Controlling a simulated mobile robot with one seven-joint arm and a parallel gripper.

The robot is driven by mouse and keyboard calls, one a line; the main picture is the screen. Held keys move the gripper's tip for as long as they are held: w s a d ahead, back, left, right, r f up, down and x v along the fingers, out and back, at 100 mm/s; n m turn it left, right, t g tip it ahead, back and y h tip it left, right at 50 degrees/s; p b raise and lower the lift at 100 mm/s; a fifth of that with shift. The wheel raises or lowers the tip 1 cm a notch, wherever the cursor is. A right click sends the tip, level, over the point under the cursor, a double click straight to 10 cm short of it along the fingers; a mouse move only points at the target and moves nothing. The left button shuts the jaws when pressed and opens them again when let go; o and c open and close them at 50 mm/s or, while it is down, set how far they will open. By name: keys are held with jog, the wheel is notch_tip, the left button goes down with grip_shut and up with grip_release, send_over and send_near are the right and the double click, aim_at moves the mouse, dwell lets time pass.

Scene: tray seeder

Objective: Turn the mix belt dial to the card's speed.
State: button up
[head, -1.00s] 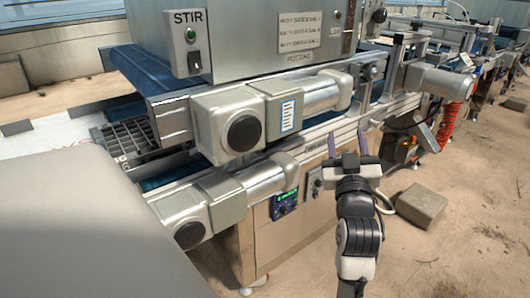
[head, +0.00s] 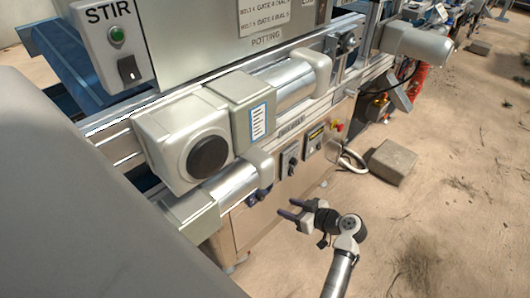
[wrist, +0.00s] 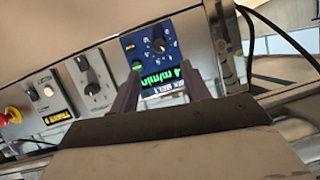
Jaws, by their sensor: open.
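In the wrist view a blue control unit (wrist: 160,50) with a black dial (wrist: 158,45) and a green lit display (wrist: 163,81) appears upside down. The display reads in m/min; its number is not readable. A label below it is partly hidden by my fingers. My gripper (wrist: 162,72) is open and empty, its two dark fingers pointing at the unit, apart from it. In the head view my gripper (head: 285,208) is in front of the cabinet, and the unit (head: 258,195) is mostly hidden under a motor. A blue-edged card (head: 259,122) is on the motor housing; its lines are too small to read.
Two grey plates with knobs (head: 290,158) (head: 313,142) sit beside the unit on the cabinet face. A red button (wrist: 12,115) is farther along. Motor housings (head: 185,142) jut out above. A stone block (head: 391,161) lies on the open sandy floor at right.

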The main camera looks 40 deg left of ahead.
aim_at(263, 198)
jog(key=x, duration=1)
jog(key=shift+a+f+p, duration=0.2)
jog(key=shift+a+p, duration=0.1)
jog(key=shift+a, duration=0.05)
jog(key=c, duration=1)
